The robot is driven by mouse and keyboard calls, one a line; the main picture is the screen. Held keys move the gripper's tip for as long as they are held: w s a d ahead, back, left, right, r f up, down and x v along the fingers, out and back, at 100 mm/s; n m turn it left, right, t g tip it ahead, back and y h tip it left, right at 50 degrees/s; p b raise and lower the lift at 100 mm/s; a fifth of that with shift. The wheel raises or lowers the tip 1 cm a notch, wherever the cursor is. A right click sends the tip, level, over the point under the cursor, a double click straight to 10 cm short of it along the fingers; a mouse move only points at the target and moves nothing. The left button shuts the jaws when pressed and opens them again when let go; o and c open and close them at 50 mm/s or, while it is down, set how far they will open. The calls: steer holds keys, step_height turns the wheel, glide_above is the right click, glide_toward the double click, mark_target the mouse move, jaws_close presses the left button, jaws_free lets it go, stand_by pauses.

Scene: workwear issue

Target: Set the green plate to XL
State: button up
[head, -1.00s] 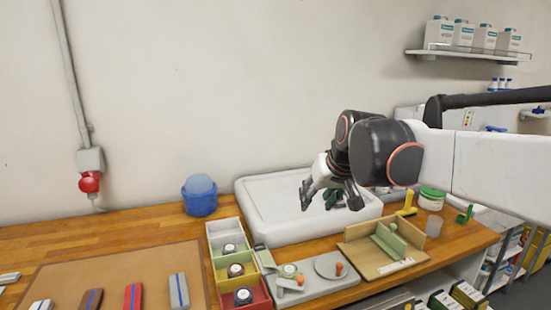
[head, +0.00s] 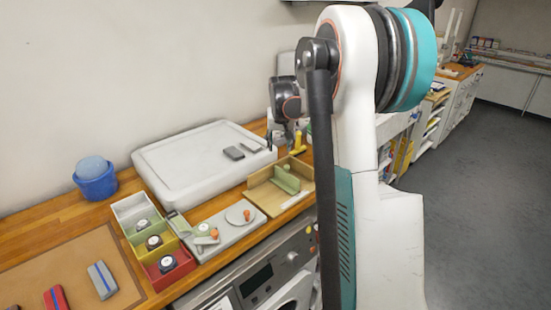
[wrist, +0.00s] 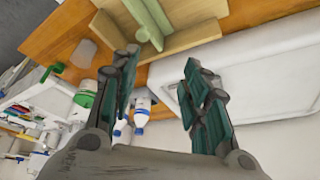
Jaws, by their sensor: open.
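The green plate (head: 287,180) stands upright in a wooden fixture (head: 265,197) on the counter, to the right of a grey board. A pale strip (head: 297,199) lies along the fixture's front; any marks on it are too small to read. In the wrist view the green plate (wrist: 147,28) is at the top, partly cut off by the frame. My gripper (wrist: 160,82) is open with nothing between its fingers, apart from the plate. In the head view my gripper is small and partly hidden by my arm, behind the fixture.
The grey board (head: 225,241) has a round disc and orange knobs. Coloured bins (head: 178,273) stand left of it. A yellow object (head: 299,141) and a clear cup (wrist: 83,53) are near the gripper.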

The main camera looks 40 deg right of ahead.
steer(key=d+f, duration=0.1)
steer(key=d, duration=0.2)
steer(key=b, duration=0.2)
glide_toward(287, 166)
steer(key=shift+m, duration=0.3)
steer(key=x, duration=0.8)
steer(key=shift+f, duration=0.15)
steer(key=shift+c, duration=0.2)
steer(key=shift+a, duration=0.1)
jaws_close()
